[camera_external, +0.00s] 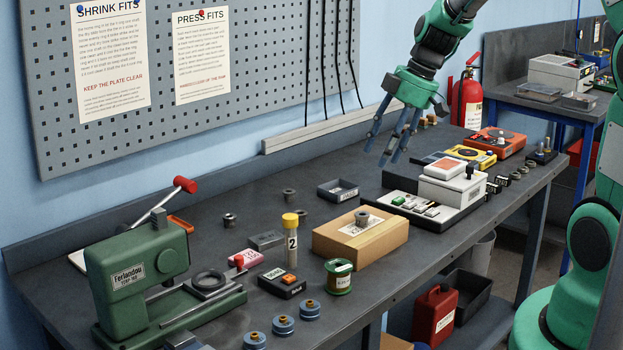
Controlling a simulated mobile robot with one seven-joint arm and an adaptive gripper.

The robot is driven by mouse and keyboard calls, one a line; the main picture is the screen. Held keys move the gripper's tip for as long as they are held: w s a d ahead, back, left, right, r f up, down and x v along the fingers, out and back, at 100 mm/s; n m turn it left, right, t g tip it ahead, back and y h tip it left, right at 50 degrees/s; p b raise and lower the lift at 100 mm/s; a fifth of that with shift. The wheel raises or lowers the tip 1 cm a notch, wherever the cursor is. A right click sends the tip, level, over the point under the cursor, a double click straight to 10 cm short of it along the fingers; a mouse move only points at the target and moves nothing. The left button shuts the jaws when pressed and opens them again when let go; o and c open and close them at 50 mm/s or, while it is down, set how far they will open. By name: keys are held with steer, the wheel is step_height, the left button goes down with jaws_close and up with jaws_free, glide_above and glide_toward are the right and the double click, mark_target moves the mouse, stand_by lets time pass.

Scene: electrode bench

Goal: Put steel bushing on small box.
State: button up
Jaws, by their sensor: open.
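A cardboard box (335,247) with a white label on top sits near the front edge of the bench. A short grey metal ring, which looks like the steel bushing (362,218), rests upright on its top, on the label. Two other small grey metal pieces, one flanged (229,220) and one further back (289,195), stand on the bench to the left. My gripper (388,147) is above the bench, behind and above the cardboard box. Its fingers point down, are spread open, and hold nothing. It is clear of the bushing and the box.
A green press (140,280) stands at the left. A yellow-capped tube (291,243), a green spool (339,277) and a black-and-orange box (282,284) are left of the cardboard box. A white-and-red device (448,185) on a black tray is to the right. A small dark bin (338,191) lies behind.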

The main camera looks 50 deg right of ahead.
steer(key=s+a+r+m+t+h, duration=0.15)
steer(key=s+a+r+m, duration=0.35)
steer(key=s+a+r, duration=1.05)
steer(key=s+r+m+h, duration=0.1)
steer(key=s+r+m, duration=0.1)
steer(key=s, duration=0.9)
steer(key=shift+s+a+r+m+t, duration=0.2)
steer(key=shift+s+m+t, duration=0.1)
steer(key=shift+s+t, duration=0.1)
steer(key=shift+f, duration=0.1)
steer(key=shift+f+b, duration=0.75)
steer(key=shift+b, duration=0.1)
